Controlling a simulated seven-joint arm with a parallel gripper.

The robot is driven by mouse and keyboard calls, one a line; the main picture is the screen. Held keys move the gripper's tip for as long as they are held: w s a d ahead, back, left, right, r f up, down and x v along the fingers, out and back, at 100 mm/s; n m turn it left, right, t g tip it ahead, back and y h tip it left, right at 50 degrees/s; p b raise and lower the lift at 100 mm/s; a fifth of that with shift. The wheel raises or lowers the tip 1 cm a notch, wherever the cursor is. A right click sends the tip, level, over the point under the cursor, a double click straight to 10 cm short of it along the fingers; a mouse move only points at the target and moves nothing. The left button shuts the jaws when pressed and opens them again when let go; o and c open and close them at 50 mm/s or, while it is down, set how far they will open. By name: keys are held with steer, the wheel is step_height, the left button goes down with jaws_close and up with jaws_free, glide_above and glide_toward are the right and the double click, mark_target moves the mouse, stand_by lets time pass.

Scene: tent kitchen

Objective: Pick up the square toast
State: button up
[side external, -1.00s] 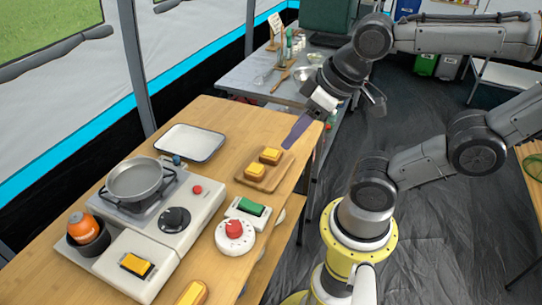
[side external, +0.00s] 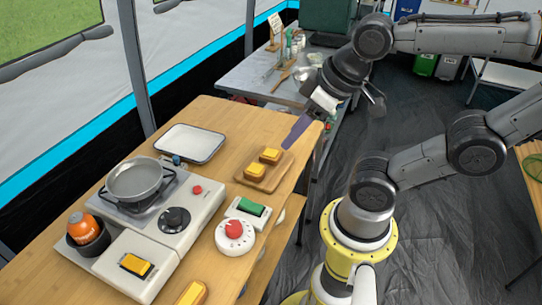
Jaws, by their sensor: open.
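A longer toast piece (side external: 192,293) lies at the bottom edge of the picture, partly cut off. My gripper (side external: 328,108) is open and empty, up and to the right of the board, apart from the toast. A flat purple piece (side external: 297,130) shows at its lower left; how it joins the gripper is unclear.
A stove (side external: 203,208) with a metal pan (side external: 141,178) stands left of the board. A white tray (side external: 190,143) lies behind. A red-knobbed dial (side external: 235,235) and a green-topped switch (side external: 250,207) are in front of the board.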

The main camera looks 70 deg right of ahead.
stand_by(0.4)
steer(key=o, duration=0.8)
